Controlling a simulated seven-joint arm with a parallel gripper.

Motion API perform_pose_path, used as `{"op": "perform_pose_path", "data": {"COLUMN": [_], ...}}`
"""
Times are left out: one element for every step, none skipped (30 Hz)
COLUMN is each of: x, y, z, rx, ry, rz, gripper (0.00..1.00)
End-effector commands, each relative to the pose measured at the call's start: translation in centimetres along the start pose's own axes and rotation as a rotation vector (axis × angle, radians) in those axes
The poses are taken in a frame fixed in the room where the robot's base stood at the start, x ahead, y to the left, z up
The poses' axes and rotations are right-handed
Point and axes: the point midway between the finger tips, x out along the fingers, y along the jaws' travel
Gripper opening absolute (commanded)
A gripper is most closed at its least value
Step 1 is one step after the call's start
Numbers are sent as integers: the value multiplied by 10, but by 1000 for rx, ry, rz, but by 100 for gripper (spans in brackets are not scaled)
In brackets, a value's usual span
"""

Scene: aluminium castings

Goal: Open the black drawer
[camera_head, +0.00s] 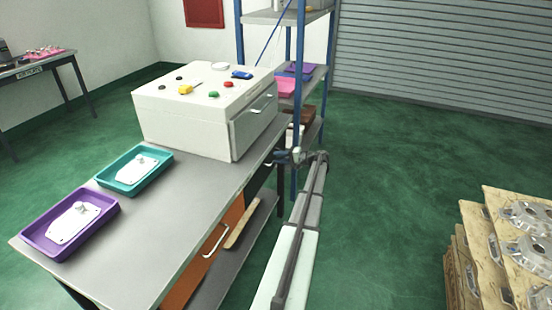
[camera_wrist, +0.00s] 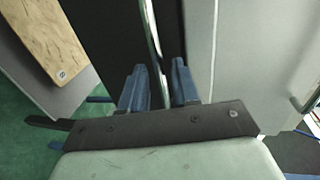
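The black drawer (camera_head: 259,182) is under the grey worktable, behind the orange drawer and partly hidden by my arm. In the wrist view its dark front (camera_wrist: 105,30) fills the upper middle, with a shiny metal bar handle (camera_wrist: 151,35) running up it. My gripper (camera_wrist: 158,85) is open, its two blue fingers on either side of the handle's line, with a gap visible on both sides. I cannot tell how deep the handle lies between the fingers. In the head view my gripper (camera_head: 292,157) is at the table's right side, by the black drawer. The drawer looks shut.
The orange drawer (camera_head: 196,262) with a pale handle is nearer, with a wooden board (camera_head: 243,226) beside it. On the table (camera_head: 165,225) are a white box (camera_head: 180,122), a teal tray (camera_head: 110,186) and a purple tray (camera_head: 42,243). Blue shelving stands behind; pallet crates (camera_head: 468,262) stand right.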

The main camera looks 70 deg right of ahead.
Motion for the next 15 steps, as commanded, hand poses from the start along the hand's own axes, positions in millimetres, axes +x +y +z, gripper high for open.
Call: {"op": "perform_pose_path", "data": {"x": [6,9,13,15,17,19,20,21,22,23,23,23,23,23,23], "y": [0,0,0,0,0,0,0,0,0,0,0,0,0,0,0], "z": [-1,-1,-1,0,0,0,0,0,0,0,0,0,0,0,0], "rx": [0,0,0,0,0,0,0,0,0,0,0,0,0,0,0], "ry": [0,1,1,0,0,0,0,0,0,0,1,1,1,1,1], "rz": [0,0,0,0,0,0,0,0,0,0,0,0,0,0,0], "gripper": [30,30,30,30,30,30,30,30,30,30,30,30,30,30,30]}}
